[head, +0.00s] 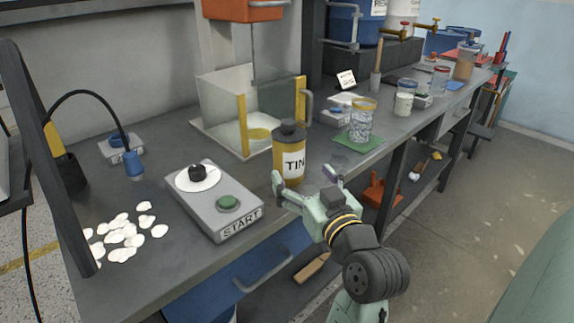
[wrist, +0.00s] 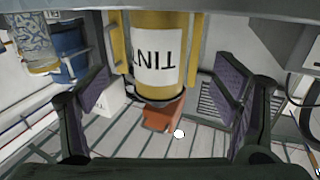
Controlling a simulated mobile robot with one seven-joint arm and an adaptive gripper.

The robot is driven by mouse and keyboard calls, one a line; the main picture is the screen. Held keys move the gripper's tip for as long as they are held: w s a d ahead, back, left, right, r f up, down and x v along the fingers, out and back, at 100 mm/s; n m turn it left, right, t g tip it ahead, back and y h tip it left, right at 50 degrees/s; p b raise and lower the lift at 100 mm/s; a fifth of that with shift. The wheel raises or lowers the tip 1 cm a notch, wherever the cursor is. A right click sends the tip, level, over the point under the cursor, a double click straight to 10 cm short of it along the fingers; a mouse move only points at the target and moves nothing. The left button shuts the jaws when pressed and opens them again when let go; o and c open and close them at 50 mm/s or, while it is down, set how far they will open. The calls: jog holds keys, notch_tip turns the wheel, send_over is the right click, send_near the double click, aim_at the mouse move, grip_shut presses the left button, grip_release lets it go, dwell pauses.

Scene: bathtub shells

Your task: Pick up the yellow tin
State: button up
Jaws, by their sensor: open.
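In the wrist view the tin (wrist: 160,50) appears upside down, centred between the two spread fingers. I cannot tell how deep it lies between them, and part of it runs out of the top of that view.
A START box (head: 222,208) with a green button sits left of the tin, with white shells (head: 125,235) beyond it. A clear-walled enclosure (head: 222,100) stands behind the tin. A jar (head: 361,122) on a green mat (head: 345,141) is to its right.

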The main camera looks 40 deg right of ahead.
aim_at(295, 164)
jog(key=p+x, duration=0.2)
jog(key=x, duration=0.6)
jog(key=shift+s+r, duration=0.1)
grip_shut()
jog(key=shift+r, duration=0.1)
dwell(1.0)
